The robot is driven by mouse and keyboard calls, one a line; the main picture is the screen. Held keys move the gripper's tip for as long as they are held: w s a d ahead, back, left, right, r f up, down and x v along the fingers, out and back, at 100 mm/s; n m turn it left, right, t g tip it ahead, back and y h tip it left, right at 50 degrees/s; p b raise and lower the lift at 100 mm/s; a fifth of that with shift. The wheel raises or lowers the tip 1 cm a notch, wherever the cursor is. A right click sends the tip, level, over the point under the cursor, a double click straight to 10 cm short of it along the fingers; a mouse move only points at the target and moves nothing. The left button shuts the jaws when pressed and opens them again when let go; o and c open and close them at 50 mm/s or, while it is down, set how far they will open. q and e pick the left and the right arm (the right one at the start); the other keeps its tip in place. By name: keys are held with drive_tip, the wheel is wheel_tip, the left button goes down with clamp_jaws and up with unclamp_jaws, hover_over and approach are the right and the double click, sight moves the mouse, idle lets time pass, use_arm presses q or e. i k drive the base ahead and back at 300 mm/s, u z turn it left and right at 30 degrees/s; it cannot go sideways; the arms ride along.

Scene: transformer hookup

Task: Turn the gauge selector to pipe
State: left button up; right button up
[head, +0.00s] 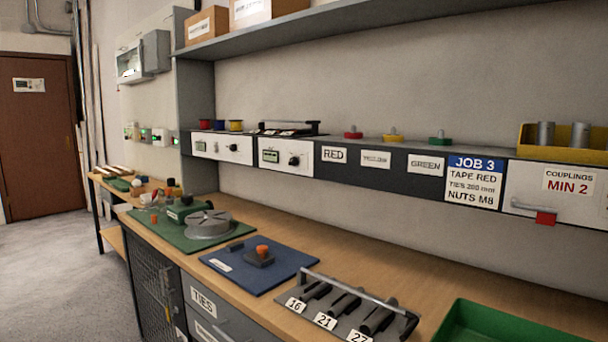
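Two white instrument panels sit in the dark strip under the wall ledge. The right panel (284,149) has a small green display (271,156) and a black selector knob (293,160). The left panel (221,142) also has a small display (200,146) and a dark knob (233,147). I cannot tell which knob is the gauge selector. The markings around both knobs are too small to read, so their settings cannot be told. Neither of my grippers is in view.
The wooden bench holds a green mat with a grey round fixture (208,224), a blue mat (260,266), a rack marked 16, 21, 27 (345,307) and a green tray (510,328). A dark bar-handled item (289,128) sits on the ledge above the right panel.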

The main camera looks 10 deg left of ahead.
sight(294, 161)
drive_tip(key=u, duration=0.35)
drive_tip(key=k, duration=0.9)
drive_tip(key=u, duration=1.75)
drive_tip(key=i, duration=2.95)
drive_tip(key=z, duration=1.55)
drive_tip(key=i, duration=1.1)
drive_tip(key=z, duration=1)
